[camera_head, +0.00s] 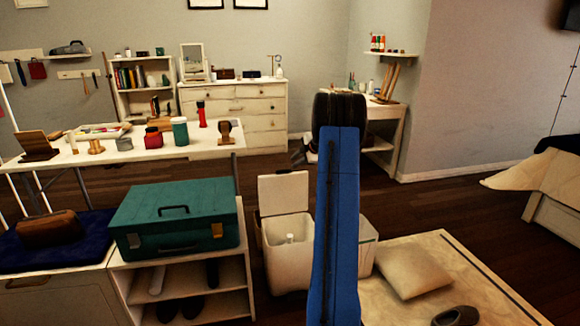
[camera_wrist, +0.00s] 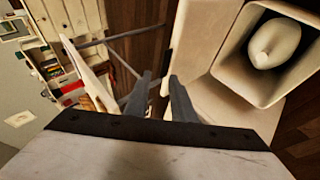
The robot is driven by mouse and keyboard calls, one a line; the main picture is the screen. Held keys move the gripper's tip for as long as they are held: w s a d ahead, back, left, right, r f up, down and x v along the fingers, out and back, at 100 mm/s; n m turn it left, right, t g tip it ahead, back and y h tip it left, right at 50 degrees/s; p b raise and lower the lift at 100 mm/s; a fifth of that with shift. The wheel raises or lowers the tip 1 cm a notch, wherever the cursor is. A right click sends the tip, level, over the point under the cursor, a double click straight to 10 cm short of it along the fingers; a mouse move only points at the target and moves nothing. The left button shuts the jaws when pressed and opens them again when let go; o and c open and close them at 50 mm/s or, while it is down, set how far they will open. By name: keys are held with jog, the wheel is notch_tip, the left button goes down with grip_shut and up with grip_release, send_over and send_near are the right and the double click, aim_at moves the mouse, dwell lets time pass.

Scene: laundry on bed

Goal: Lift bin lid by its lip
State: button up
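The white bin (camera_head: 287,262) stands on the floor in the head view, left of my blue arm. Its lid (camera_head: 284,195) is raised, standing upright at the back of the opening. A pale rounded object (camera_wrist: 273,43) lies inside the bin, whose rim (camera_wrist: 228,68) shows at the upper right of the wrist view. The lid appears as a pale panel (camera_wrist: 200,38) beside the opening. My gripper (camera_wrist: 159,80) is open, with a gap between its fingers and nothing visible in it. Its right fingertip appears close to the lid's edge; I cannot tell whether they touch. My arm hides most of the gripper in the head view.
A second white box (camera_head: 367,245) is partly hidden behind my arm. A shelf unit with a green case (camera_head: 176,222) stands left of the bin. A cluttered white table (camera_head: 160,150) is behind. A rug with a cushion (camera_head: 412,269) lies to the right. Dark floor is clear beyond.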

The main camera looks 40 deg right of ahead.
jog(key=v, duration=0.8)
jog(key=shift+s+r, duration=0.1)
jog(key=shift+r, duration=0.05)
jog(key=w+a+r+m+t+h, duration=0.1)
jog(key=w+a+r+t+h, duration=0.15)
jog(key=a+r, duration=0.4)
jog(key=w+a+r+m+t+h, duration=0.1)
jog(key=w+a+r+m, duration=0.15)
jog(key=a+r, duration=0.45)
jog(key=s+a+r+m+h, duration=0.2)
jog(key=s+a+r, duration=0.15)
jog(key=a, duration=0.35)
jog(key=s+a+r+m+h, duration=0.1)
jog(key=s+a+r+m, duration=0.2)
jog(key=a+r, duration=0.3)
jog(key=s+a+f+m+g+y, duration=0.1)
jog(key=s+a+f+g+y, duration=0.1)
jog(key=s+a+f, duration=0.5)
jog(key=s+a+f+m+g+y, duration=0.2)
jog(key=s+a+f, duration=0.6)
jog(key=s+a, duration=0.8)
jog(key=s+a+f+m+g+y, duration=0.2)
jog(key=s+a+f+g, duration=0.2)
jog(key=s+a+f, duration=0.3)
jog(key=s+a, duration=0.5)
jog(key=s, duration=0.4)
jog(key=shift+a+f+y, duration=0.35)
